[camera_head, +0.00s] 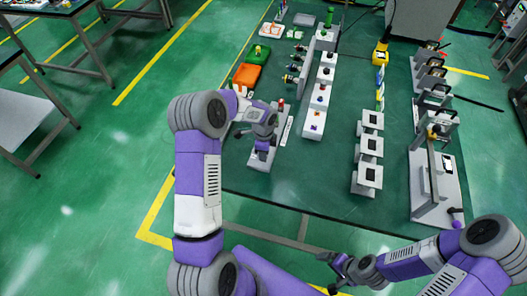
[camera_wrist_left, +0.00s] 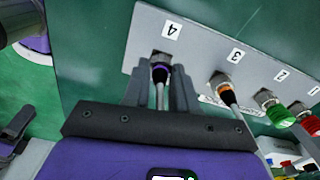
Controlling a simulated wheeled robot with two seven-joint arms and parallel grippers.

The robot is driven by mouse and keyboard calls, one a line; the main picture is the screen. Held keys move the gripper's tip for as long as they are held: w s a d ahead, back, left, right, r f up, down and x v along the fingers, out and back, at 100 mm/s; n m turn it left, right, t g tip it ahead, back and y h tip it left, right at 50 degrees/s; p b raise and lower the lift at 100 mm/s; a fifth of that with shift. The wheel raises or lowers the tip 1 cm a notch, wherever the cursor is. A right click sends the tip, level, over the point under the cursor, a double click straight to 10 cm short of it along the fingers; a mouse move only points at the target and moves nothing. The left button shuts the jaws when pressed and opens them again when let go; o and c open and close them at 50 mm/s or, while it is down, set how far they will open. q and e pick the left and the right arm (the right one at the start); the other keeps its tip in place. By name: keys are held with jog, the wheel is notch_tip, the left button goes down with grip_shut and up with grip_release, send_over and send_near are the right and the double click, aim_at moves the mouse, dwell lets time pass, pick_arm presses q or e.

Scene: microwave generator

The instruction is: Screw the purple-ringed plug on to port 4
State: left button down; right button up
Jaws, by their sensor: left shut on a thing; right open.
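The grey port panel (camera_wrist_left: 200,62) carries labels 4, 3, 2 and 1 from left to right in the left wrist view. The purple-ringed plug (camera_wrist_left: 160,73) is between the fingers of my left gripper (camera_wrist_left: 161,92), which is shut on it. The plug is lined up with metal port 4 (camera_wrist_left: 162,58) and appears to meet it; how far it is threaded I cannot tell. Its cable runs back between the fingers. In the head view my left gripper (camera_head: 267,130) hides most of the plug. My right gripper (camera_head: 336,266) is open and empty, off the table's near edge.
An orange-ringed plug (camera_wrist_left: 226,94) is at port 3. A green connector (camera_wrist_left: 268,101) and a red connector (camera_wrist_left: 306,119) are at ports 2 and 1. Orange (camera_head: 246,75) and green bins stand behind my left gripper. White blocks (camera_head: 317,112) stand to its right. The table's near middle is clear.

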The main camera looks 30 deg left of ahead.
pick_arm(q)
jog(key=c, duration=0.9)
grip_release()
jog(key=shift+r, duration=0.1)
notch_tip(320, 180, up, 8)
jog(key=shift+f+p, duration=0.25)
jog(key=shift+p, duration=0.35)
